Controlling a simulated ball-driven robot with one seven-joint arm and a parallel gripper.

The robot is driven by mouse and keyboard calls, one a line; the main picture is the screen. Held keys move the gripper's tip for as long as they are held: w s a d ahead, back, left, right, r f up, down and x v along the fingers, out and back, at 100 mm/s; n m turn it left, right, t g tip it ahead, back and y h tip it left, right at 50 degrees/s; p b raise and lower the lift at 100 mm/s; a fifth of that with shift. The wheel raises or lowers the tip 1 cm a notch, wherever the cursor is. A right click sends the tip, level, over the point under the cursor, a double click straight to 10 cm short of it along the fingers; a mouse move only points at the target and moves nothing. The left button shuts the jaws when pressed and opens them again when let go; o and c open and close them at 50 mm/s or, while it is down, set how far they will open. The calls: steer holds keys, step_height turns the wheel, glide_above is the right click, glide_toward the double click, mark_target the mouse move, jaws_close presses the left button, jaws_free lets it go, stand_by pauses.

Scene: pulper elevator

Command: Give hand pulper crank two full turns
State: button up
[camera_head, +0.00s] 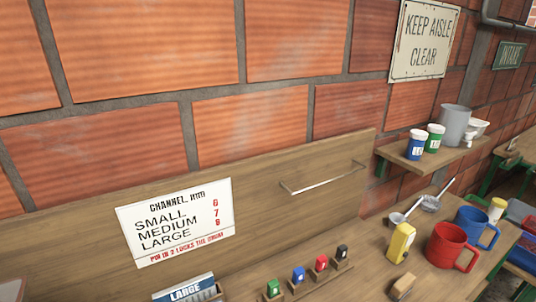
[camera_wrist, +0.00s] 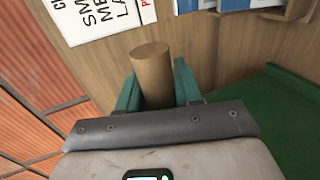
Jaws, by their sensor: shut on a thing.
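In the wrist view, a round wooden handle (camera_wrist: 153,75) stands between the two green fingers of my gripper (camera_wrist: 158,90). The gripper is shut on this handle, with one finger on each side. It looks like the grip of the pulper crank. The crank arm and its hub are hidden. A green surface (camera_wrist: 275,115) lies to the right of the fingers; I cannot tell whether it belongs to the pulper. The head view shows neither the crank nor my gripper.
A channel-size sign (camera_head: 176,222) hangs on the wooden backboard (camera_head: 265,185). Several coloured pieces stand in a rack (camera_head: 312,284).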

steer(key=shift+r, duration=0.4)
steer(key=s+d+r, duration=0.2)
steer(key=shift+s+d+r, duration=0.15)
steer(key=shift+s, duration=0.25)
steer(key=shift+d+f+v, duration=0.15)
steer(key=shift+v, duration=1)
steer(key=shift+d+f+v, duration=0.1)
steer(key=shift+v, duration=1.05)
